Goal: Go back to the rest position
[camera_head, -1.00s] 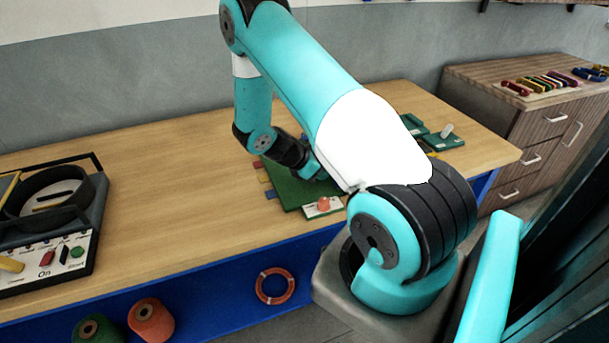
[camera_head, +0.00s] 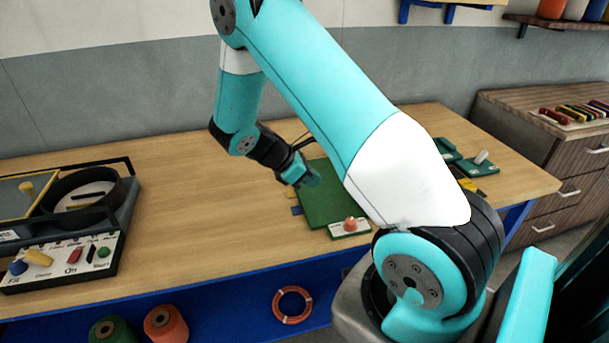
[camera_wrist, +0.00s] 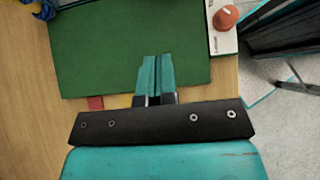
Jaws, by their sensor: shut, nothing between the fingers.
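My gripper (camera_head: 303,178) is shut and empty, its fingertips at the left part of the green mat (camera_head: 323,207) on the wooden table. In the wrist view the two teal fingers (camera_wrist: 156,78) lie side by side with nothing between them, over the near edge of the green mat (camera_wrist: 105,45). I cannot tell its exact height above the mat. My arm crosses the middle of the head view and hides part of the table behind it.
A white plate with a red-orange button (camera_head: 350,224) sits at the mat's front right corner. A control box (camera_head: 75,252) with a black ring stands at the table's left. Green holders (camera_head: 480,164) lie at the right. The table between box and mat is clear.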

